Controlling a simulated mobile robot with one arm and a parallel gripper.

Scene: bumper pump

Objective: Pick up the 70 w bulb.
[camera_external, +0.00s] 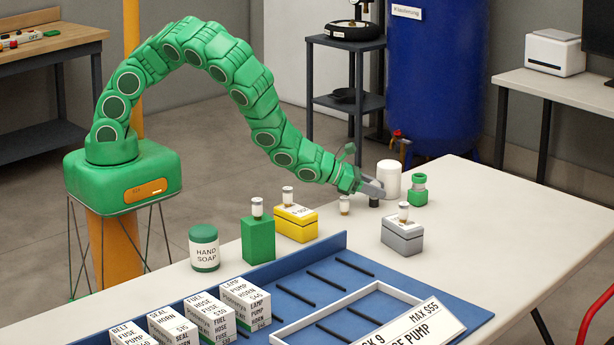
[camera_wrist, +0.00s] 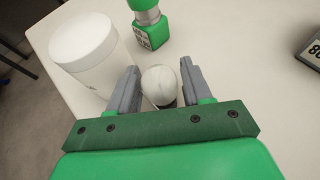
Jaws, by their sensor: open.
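My gripper (camera_wrist: 155,86) is open, with one finger on each side of a white round bulb (camera_wrist: 160,82) standing on a dark base; whether they touch it is unclear. In the external view my gripper (camera_external: 372,188) hides most of this bulb, and only a dark base (camera_external: 374,202) shows below. Other bulbs stand on a green box (camera_external: 258,238), a yellow box (camera_external: 296,223) and a grey box (camera_external: 402,236). A small bulb (camera_external: 345,204) is left of the gripper. I cannot read which one is 70 w.
A white cylinder (camera_wrist: 92,50) stands close by the left finger. The green block is ahead of the fingers. A hand soap jar (camera_external: 204,249), a blue tray (camera_external: 350,262) and several labelled boxes (camera_external: 202,315) occupy the near table. The table's right side is clear.

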